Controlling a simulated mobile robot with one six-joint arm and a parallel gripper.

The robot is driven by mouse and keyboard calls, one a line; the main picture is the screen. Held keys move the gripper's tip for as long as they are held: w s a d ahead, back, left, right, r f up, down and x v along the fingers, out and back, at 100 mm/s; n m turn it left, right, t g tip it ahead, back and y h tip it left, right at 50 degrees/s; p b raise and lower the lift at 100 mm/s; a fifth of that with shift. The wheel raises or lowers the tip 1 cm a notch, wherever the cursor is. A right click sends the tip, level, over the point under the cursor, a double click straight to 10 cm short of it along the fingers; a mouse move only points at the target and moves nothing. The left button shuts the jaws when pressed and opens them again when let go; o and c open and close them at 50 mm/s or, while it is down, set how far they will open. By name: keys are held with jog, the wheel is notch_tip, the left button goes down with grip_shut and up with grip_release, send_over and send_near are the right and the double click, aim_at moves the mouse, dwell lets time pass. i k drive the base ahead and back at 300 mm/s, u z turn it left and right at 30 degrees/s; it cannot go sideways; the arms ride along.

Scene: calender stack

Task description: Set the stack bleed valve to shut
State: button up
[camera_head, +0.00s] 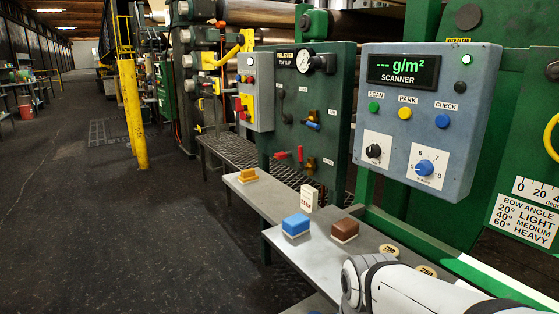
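A dark green panel (338,100) stands in the middle, with a sign (295,57) whose top line appears to read "RELIEVED" and a round gauge (304,61) at its top. A brass valve with a blue handle (312,125) sits at mid height; the handle lies roughly level, tilted slightly. Lower down are a red handle (282,156), roughly level, and a brass fitting (310,164). A black lever (284,107) is at the panel's left. I cannot read which one is the stack bleed valve. My gripper is not in view; only part of my white arm shows at the bottom right.
A grey scanner box (472,115) with buttons and knobs juts out right of the panel. A yellow post (133,115) stands left; the dark floor is clear.

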aim_at(302, 169)
jog(key=k, duration=1.2)
jog(key=u, duration=0.55)
jog(key=i, duration=0.4)
jog(key=u, duration=0.5)
jog(key=i, duration=2)
jog(key=z, duration=0.7)
jog(key=k, duration=0.85)
jog(key=z, duration=0.2)
jog(key=i, duration=0.65)
